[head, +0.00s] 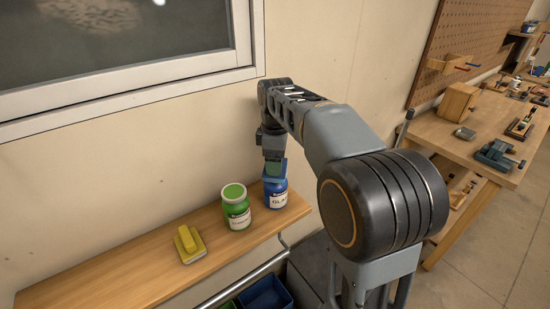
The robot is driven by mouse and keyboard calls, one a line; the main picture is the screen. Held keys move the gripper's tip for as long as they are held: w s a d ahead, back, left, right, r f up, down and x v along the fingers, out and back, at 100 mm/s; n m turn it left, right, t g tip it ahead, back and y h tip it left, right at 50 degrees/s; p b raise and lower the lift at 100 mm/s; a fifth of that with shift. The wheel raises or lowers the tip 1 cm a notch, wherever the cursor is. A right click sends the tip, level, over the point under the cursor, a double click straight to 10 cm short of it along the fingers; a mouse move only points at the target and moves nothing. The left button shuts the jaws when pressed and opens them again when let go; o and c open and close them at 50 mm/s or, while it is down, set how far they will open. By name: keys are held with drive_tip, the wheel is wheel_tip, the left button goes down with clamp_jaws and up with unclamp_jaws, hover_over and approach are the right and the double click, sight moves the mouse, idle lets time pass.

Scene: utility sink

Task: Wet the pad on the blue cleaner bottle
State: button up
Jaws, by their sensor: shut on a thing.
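A blue cleaner bottle (275,195) with a white label stands at the right end of the wooden shelf. My gripper (272,158) points down directly over it, shut on a small green-blue pad (276,168). The pad is at the bottle's top; whether it touches the bottle cannot be told from here. The fingertips are small and partly hidden. A yellow pad with a raised grip (189,243) lies on the shelf further left.
The wooden shelf (110,272) runs along the wall, bare at its left. A metal rail (240,281) and a dark blue bin (266,296) sit below it. A window (130,60) is above. A workbench (480,145) with tools stands at the right.

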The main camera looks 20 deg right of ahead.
drive_tip(key=shift+f, duration=0.1)
idle(0.5)
wheel_tip(320, 180, up, 7)
drive_tip(key=p, duration=0.6)
drive_tip(key=shift+p, duration=0.35)
idle(0.4)
